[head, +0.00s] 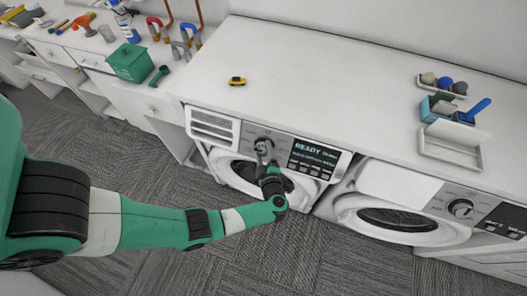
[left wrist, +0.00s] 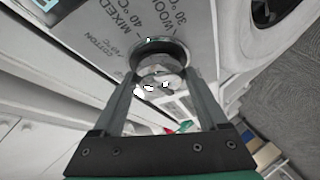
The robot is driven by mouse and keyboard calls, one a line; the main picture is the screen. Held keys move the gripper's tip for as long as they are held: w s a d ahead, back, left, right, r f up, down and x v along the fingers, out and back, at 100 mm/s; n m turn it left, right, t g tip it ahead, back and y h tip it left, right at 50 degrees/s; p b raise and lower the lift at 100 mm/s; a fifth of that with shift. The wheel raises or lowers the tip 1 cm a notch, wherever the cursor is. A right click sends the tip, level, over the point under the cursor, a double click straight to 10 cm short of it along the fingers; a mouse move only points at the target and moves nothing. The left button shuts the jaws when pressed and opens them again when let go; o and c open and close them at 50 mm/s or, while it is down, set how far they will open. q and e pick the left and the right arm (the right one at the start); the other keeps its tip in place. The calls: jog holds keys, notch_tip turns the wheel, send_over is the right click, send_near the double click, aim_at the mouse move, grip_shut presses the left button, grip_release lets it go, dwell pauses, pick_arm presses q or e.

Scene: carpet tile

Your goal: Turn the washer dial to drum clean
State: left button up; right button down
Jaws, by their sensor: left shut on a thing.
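The washer (head: 222,165) on the left has a dark display (head: 315,155) reading READY. My left gripper (head: 264,149) reaches its control panel from the front and hides most of the dial in the head view. In the left wrist view the round metallic dial (left wrist: 160,50) sits between the two fingers of my left gripper (left wrist: 162,72), which is shut on it. Panel labels beside the dial include COTTON, MIXED 40°C and WOOL 30°C. I cannot make out DRUM CLEAN or where the dial points. My right gripper is not in view.
A second machine (head: 400,215) with its own dial (head: 462,209) stands to the right. Grey carpet (head: 250,250) in front is clear.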

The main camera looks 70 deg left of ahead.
pick_arm(q)
jog(key=n+h+p, duration=0.1)
jog(key=n, duration=0.1)
jog(key=n+g+p, duration=0.1)
jog(key=n, duration=0.1)
jog(key=shift+w+r+h+p, duration=0.1)
jog(key=shift+r+h+p, duration=0.25)
jog(key=shift+r+h, duration=0.05)
jog(key=shift+a+n+h+p, duration=0.15)
jog(key=shift+n+h+p, duration=0.7)
jog(key=shift+n, duration=0.55)
jog(key=o, duration=1.3)
jog(key=shift+c, duration=0.2)
